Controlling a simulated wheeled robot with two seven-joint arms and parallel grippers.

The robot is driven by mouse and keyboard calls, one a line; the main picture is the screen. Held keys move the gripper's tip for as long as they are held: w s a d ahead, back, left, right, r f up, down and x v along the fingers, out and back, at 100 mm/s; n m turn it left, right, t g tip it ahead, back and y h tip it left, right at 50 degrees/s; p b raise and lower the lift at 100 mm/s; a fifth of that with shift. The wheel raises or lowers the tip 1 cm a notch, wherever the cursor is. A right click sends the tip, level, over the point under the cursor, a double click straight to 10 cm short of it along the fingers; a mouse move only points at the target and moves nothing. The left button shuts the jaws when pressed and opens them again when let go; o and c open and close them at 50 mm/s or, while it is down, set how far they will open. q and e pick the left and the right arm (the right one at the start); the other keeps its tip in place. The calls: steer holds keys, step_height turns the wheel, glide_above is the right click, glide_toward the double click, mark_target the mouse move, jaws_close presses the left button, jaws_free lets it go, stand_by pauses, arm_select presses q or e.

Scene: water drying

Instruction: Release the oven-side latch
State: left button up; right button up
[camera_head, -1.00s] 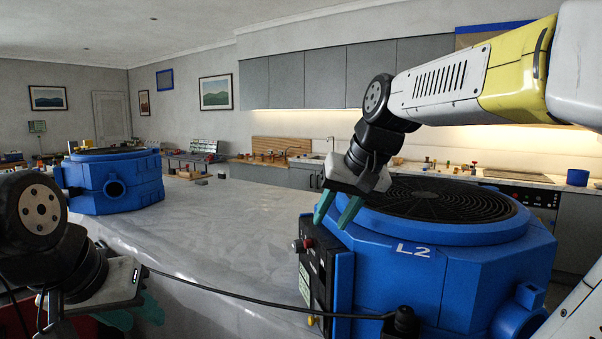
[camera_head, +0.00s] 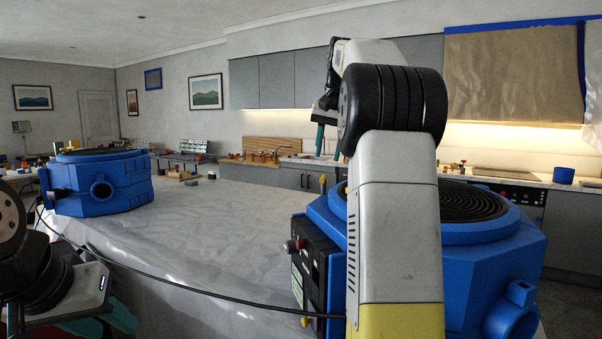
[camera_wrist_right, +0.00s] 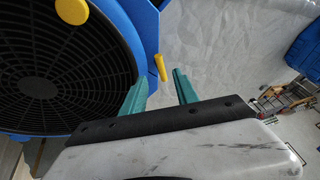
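A large blue round-topped machine (camera_head: 485,236) with a black spiral grille stands on the right of the worktop. A small yellow lever (camera_head: 322,183) stands up at its rim, near the dark control panel (camera_head: 313,255). In the right wrist view, this yellow lever (camera_wrist_right: 160,68) appears between and just beyond the teal fingertips of my right gripper (camera_wrist_right: 161,80). That gripper is open and empty; contact is not visible. In the head view it is raised behind my right arm, which hides part of the machine. My left gripper (camera_head: 100,323) is low at left, its opening unclear.
A second blue machine (camera_head: 102,188) stands at the far left of the pale worktop (camera_head: 205,225). A black cable (camera_head: 190,288) runs along the front edge. A round yellow piece (camera_wrist_right: 72,11) lies over the grille. The worktop between the machines is clear.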

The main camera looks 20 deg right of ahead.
mark_target(323, 177)
steer(key=x, duration=0.7)
steer(key=shift+w+f, duration=0.15)
steer(key=shift+f, duration=0.15)
steer(key=shift+c, duration=0.3)
jaws_close()
